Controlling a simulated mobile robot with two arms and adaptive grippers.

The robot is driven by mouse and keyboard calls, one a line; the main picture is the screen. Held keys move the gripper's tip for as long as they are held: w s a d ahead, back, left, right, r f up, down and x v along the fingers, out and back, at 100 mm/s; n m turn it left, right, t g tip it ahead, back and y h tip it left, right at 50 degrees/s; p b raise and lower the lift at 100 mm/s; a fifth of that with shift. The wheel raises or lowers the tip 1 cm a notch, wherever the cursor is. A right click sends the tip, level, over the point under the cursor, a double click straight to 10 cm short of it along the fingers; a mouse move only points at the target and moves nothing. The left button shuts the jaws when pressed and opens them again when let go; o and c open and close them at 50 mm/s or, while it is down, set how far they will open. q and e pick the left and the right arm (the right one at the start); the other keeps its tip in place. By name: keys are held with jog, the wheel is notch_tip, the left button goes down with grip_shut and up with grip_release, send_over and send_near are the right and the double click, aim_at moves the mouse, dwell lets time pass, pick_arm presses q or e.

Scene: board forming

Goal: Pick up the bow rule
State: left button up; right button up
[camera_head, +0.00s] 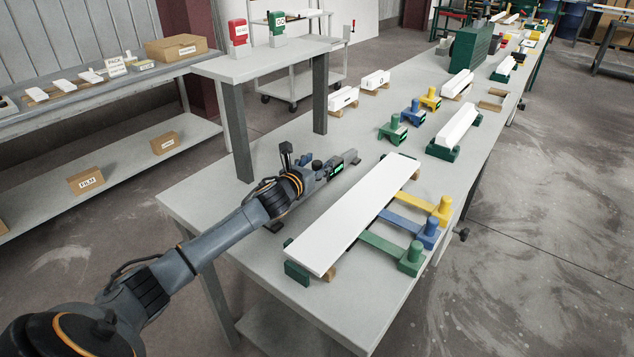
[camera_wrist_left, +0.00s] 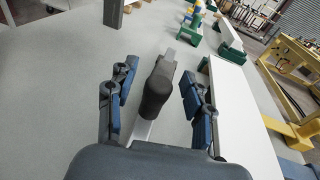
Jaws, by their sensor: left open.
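The bow rule (camera_wrist_left: 157,88) shows in the left wrist view as a dark rounded grip on a thin grey metal bar. It lies between the two blue-padded fingers of my left gripper (camera_head: 313,168), with visible gaps on both sides. In the head view only the far grey end of the bow rule (camera_head: 351,157) shows clearly, on the table left of the long white board (camera_head: 350,215). My left gripper is open and low over the table. The near end of the bow rule is hidden by the gripper. My right gripper is not in view.
Green, blue and yellow clamps (camera_head: 410,262) stand along the board's right side. More coloured blocks (camera_head: 392,130) and white bars (camera_head: 456,125) stand farther along the table (camera_head: 205,205). A raised shelf (camera_head: 260,62) stands behind my left arm. Table left of the board is mostly clear.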

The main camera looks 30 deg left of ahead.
pick_arm(q)
grip_shut()
jog(key=shift+r, duration=0.1)
jog(key=shift+w+r, duration=0.1)
jog(key=shift+r, duration=0.35)
notch_tip(320, 180, up, 3)
jog(key=shift+a+f, duration=0.1)
jog(key=shift+a, duration=0.05)
jog(key=s+a+r+b, duration=0.4)
jog(key=s+r, duration=0.5)
jog(key=s, duration=0.4)
jog(key=shift+s, duration=0.2)
jog(key=shift+r, duration=0.1)
